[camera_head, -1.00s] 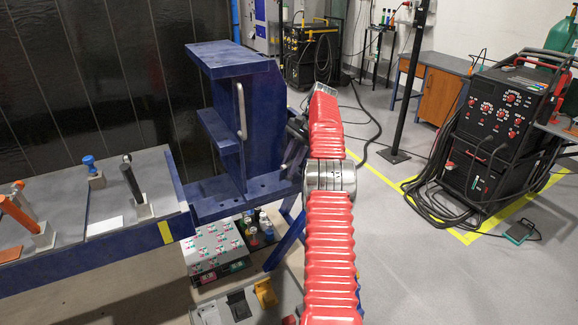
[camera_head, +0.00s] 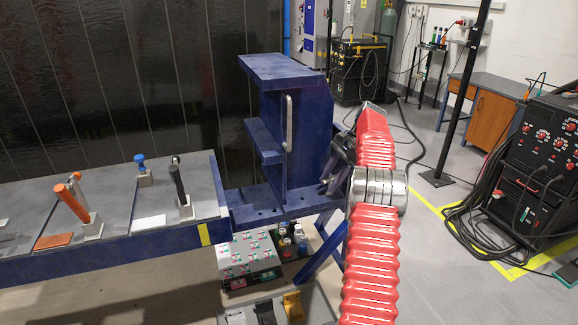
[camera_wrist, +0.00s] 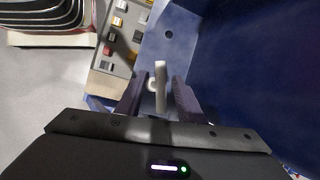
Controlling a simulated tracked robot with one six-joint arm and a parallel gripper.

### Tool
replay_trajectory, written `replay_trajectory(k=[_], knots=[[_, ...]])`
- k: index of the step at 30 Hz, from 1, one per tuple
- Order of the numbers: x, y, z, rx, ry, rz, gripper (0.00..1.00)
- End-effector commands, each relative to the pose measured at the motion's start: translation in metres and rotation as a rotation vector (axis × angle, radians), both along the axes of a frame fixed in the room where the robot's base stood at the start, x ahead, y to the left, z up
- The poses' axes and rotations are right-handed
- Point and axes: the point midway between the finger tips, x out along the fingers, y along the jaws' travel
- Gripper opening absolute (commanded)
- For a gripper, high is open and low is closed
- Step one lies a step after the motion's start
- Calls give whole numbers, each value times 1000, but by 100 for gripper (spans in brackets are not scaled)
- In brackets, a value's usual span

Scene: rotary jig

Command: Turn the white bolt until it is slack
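The white bolt (camera_wrist: 160,88) shows in the wrist view as a pale upright bar with a short stub on its left side. My gripper (camera_wrist: 157,95) has its two dark fingers apart, one on each side of the bolt, with gaps visible. I cannot tell whether a finger touches it. In the head view my gripper (camera_head: 332,172) is at the right side of the blue steel bracket (camera_head: 270,150), partly hidden by my red-sleeved arm. I cannot make out the white bolt in the head view.
A blue-edged bench (camera_head: 160,242) at left carries orange (camera_head: 72,203), black (camera_head: 178,184) and blue (camera_head: 140,160) handled pieces. Welding machines (camera_head: 540,150) and cables stand at right. The bracket wall is close to my gripper.

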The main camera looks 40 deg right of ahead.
Motion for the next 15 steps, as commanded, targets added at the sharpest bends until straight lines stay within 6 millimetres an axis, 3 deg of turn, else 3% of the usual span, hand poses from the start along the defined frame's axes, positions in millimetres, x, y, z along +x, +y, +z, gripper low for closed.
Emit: replay_trajectory(k=[15], knots=[[0, 1, 1, 0, 0, -277, 34]])
